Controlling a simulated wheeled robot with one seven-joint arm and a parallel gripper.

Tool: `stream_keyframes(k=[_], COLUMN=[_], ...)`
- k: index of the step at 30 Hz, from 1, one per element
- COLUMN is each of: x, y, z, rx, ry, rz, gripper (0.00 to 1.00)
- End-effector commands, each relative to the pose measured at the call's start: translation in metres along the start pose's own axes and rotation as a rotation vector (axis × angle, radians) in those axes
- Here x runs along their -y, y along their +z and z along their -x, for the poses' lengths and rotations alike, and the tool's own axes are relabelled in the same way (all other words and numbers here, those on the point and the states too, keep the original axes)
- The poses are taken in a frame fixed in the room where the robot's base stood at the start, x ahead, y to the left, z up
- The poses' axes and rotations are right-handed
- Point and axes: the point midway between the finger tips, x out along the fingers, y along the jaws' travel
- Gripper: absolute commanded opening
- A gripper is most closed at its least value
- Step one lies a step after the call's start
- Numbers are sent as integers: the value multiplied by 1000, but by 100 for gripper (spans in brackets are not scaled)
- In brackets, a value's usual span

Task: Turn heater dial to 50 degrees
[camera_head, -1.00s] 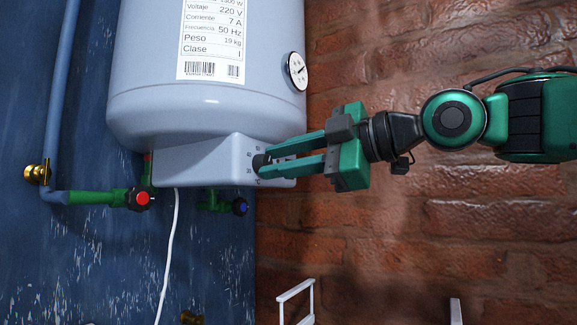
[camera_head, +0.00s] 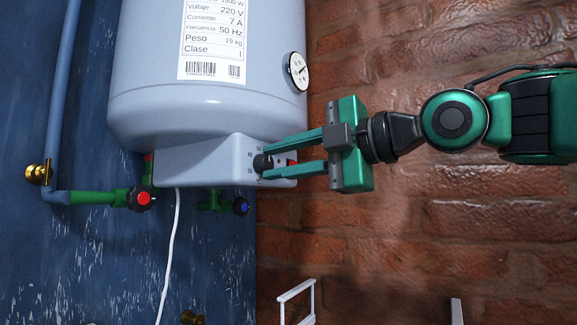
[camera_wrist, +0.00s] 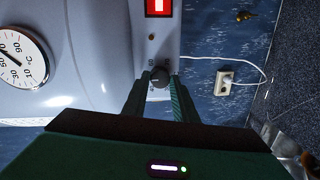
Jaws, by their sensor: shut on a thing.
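The heater (camera_head: 207,115) is a pale grey-blue tank on the wall, with an angled control box (camera_head: 205,165) under it. Its small dark dial (camera_head: 261,162) is on the box's right face, with small printed numbers beside it; 40 and 30 are roughly readable. My gripper (camera_head: 268,161) reaches in from the right and is shut on the dial, one finger above and one below. In the wrist view the dial (camera_wrist: 160,76) shows between the two fingertips. The dial's pointer is too small to read.
A round gauge (camera_head: 297,71) is on the tank's right side. A red switch (camera_wrist: 159,6) is on the box beyond the dial. Red (camera_head: 143,198) and blue (camera_head: 240,207) valves sit below the heater, near a white cable (camera_head: 170,250). The brick wall is at right.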

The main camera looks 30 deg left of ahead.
Motion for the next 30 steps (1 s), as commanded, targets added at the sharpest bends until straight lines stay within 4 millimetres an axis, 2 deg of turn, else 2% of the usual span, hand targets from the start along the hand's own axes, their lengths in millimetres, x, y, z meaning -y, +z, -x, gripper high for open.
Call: stream_keyframes(k=[5, 6, 8, 9, 20, 23, 30], x=[-1, -1, -1, 0, 0, -1, 0], y=[4, 4, 4, 3, 1, 2, 3], z=[0, 0, 0, 0, 5, 17, 61], rx=[7, 7, 6, 6, 3, 5, 6], ry=[3, 3, 3, 2, 1, 2, 1], rz=[-3, -3, -3, -3, -1, 1, -1], gripper=[3, 28, 42, 44, 44, 44, 44])
